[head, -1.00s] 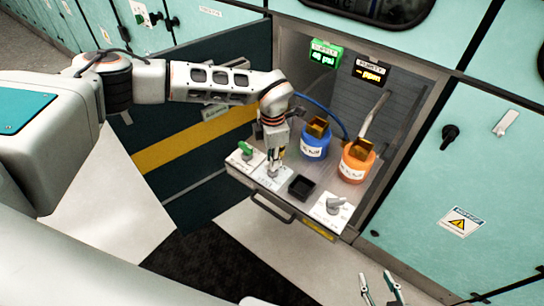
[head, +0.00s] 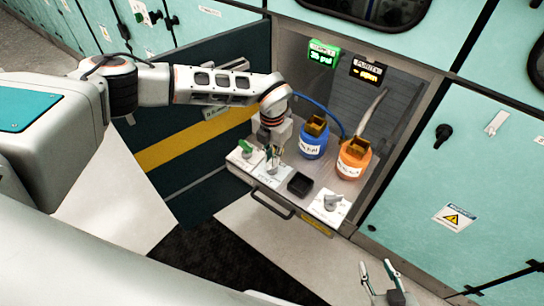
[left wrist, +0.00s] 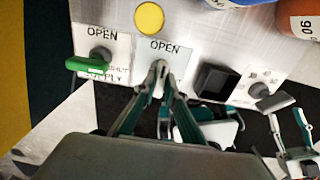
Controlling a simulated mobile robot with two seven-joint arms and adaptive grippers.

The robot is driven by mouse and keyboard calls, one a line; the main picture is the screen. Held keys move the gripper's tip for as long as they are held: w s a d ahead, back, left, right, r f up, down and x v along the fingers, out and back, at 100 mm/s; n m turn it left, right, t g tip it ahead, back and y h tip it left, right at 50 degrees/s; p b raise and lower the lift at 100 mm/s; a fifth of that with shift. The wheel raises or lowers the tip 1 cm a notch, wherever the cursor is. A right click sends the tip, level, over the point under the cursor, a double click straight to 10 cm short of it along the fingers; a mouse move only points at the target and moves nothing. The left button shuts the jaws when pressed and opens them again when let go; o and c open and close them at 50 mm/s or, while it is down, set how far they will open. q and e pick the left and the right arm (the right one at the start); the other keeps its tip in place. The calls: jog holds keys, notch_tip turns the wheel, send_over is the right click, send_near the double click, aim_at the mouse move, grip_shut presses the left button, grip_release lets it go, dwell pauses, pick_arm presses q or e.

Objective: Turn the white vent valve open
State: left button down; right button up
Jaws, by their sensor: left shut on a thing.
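My left gripper (head: 272,168) reaches down to the middle plate of the panel's shelf. In the left wrist view its fingertips (left wrist: 159,78) are shut on the white valve handle (left wrist: 159,66), just below the word OPEN on its plate (left wrist: 176,58). The fingers hide much of the handle, so its exact angle is hard to tell. My right gripper (head: 381,276) is open and empty, low in the head view and away from the shelf.
Left of the held valve is a green supply handle (left wrist: 88,65). To its right are a black square cup (head: 300,184) and a grey knob (head: 332,201). Blue (head: 314,146) and orange (head: 353,162) canisters stand behind. A lit green supply display (head: 322,53) and a purity display (head: 369,69) hang above.

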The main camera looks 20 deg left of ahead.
dwell(0.4)
pick_arm(q)
jog(key=c, duration=2.1)
grip_release()
notch_tip(320, 180, up, 12)
jog(key=shift+r, duration=0.1)
